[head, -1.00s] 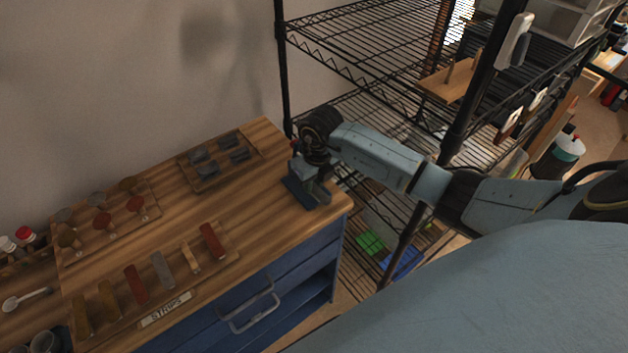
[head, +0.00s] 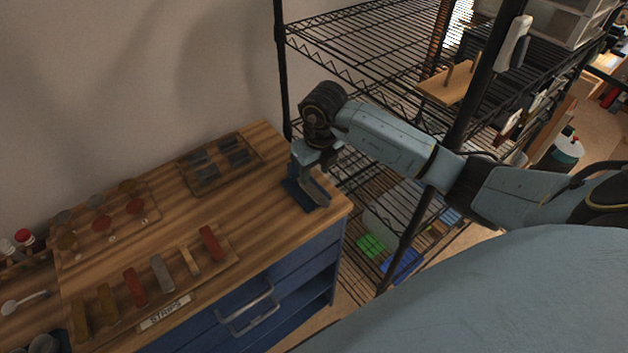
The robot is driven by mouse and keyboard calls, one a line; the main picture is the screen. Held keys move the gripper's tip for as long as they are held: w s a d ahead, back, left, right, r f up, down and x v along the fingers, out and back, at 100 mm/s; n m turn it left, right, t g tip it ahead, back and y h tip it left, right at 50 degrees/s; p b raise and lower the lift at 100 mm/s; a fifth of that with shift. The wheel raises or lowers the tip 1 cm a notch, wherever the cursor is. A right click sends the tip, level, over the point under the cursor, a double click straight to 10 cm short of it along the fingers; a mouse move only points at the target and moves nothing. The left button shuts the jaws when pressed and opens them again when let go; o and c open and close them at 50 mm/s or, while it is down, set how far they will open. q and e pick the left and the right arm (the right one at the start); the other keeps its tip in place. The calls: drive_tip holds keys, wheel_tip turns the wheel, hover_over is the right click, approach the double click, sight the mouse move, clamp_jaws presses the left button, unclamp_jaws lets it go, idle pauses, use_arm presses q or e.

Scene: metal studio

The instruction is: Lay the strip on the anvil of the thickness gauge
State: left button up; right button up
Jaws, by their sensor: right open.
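The thickness gauge (head: 297,193), with a dark blue base, stands at the right end of the wooden bench top. My right gripper (head: 314,180) points down over it and is open. The gripper and wrist hide much of the gauge, so I cannot tell whether a strip lies on its anvil. Several strips lie side by side in a wooden tray marked STRIPS at the front of the bench. They include a red strip (head: 211,243), a grey strip (head: 162,272), a narrow tan strip (head: 190,261) and brownish ones (head: 108,301). My left gripper is out of view.
A tray with dark blocks (head: 217,181) lies at the back of the bench. A board with round red and grey pieces (head: 157,215) is at the left. A black wire shelf (head: 350,25) stands close behind my right arm. Bare wood lies between the trays and the gauge.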

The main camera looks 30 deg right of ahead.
drive_tip(key=r, duration=0.6)
drive_tip(key=shift+s, duration=0.35)
idle(0.5)
